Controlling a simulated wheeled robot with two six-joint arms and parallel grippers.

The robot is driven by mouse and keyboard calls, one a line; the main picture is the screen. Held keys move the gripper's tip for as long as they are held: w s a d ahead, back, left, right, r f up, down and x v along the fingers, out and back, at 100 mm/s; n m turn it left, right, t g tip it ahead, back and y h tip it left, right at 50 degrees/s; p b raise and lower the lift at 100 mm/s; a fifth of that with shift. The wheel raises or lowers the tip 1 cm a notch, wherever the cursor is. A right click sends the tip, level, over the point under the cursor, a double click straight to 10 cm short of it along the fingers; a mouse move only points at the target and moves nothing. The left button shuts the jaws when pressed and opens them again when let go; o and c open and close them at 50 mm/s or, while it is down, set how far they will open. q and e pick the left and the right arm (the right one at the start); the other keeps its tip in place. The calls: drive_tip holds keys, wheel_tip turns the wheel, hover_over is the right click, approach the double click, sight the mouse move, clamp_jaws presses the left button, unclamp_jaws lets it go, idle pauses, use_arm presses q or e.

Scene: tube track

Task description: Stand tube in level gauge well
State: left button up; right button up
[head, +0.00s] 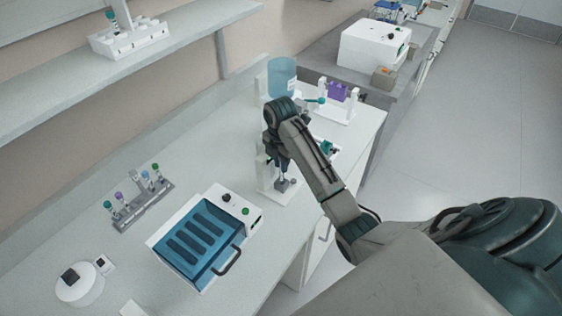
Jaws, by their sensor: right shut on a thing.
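My right arm reaches in from the right, and my right gripper (283,182) points down at a white stand (268,196) near the bench's right end. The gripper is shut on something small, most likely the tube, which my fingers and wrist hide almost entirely. I cannot tell whether it touches the stand. I cannot make out a level gauge well clearly; the stand is partly covered by my arm. My left gripper is not in view.
A rack (143,206) with several capped tubes stands on the left. A blue-lidded white box (255,221) is in front. A blue cylinder (282,76) and a white stand with a purple block (337,92) are behind my arm. A white round device (80,290) is front left.

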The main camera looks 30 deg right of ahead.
drive_tip(key=shift+f, duration=0.9)
idle(0.5)
drive_tip(key=shift+f, duration=0.35)
drive_tip(key=o, duration=0.9)
drive_tip(key=shift+s, duration=0.1)
drive_tip(key=shift+r, duration=0.1)
